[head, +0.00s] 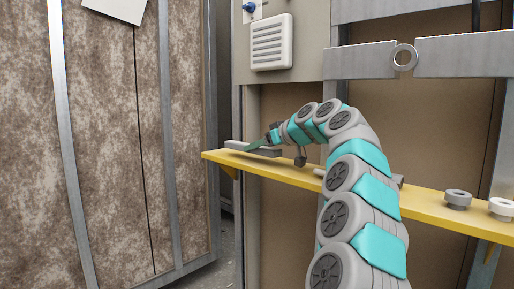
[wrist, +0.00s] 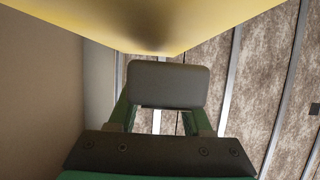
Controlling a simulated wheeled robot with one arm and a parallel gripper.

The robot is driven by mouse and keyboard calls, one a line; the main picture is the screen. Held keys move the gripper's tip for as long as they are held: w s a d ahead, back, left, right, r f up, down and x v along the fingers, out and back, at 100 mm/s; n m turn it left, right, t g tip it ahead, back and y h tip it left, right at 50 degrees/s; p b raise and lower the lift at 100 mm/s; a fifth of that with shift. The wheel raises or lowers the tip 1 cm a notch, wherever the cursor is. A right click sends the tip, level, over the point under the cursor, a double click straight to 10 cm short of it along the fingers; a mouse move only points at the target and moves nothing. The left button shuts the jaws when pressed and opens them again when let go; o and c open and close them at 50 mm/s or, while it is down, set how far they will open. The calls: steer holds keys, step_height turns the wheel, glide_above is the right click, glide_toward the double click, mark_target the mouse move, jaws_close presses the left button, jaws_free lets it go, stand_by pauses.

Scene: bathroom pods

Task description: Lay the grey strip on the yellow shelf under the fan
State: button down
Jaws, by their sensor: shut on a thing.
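The grey strip (head: 235,145) is at the left end of the yellow shelf (head: 425,207), below the white slatted fan (head: 271,42). My gripper (head: 262,146) is shut on the strip, reaching in from the right. In the wrist view the end of the strip (wrist: 168,84) sits between the two green fingers (wrist: 164,112). The yellow shelf (wrist: 215,18) fills the top of that view, with a dark shadow close to the strip. I cannot tell whether the strip touches the shelf or hovers just above it.
A grey ring (head: 457,199) and a paler ring (head: 502,208) stand on the shelf's right part. My arm crosses in front of the shelf's middle and hides part of it. A metal rail with a ring (head: 405,57) runs above. A brown mottled panel (head: 105,130) stands at the left.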

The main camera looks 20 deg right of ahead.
steer(key=shift+f, duration=0.1)
steer(key=shift+f+b, duration=0.45)
steer(key=shift+b, duration=0.1)
steer(key=shift+f, duration=0.1)
steer(key=shift+c, duration=1.7)
jaws_free()
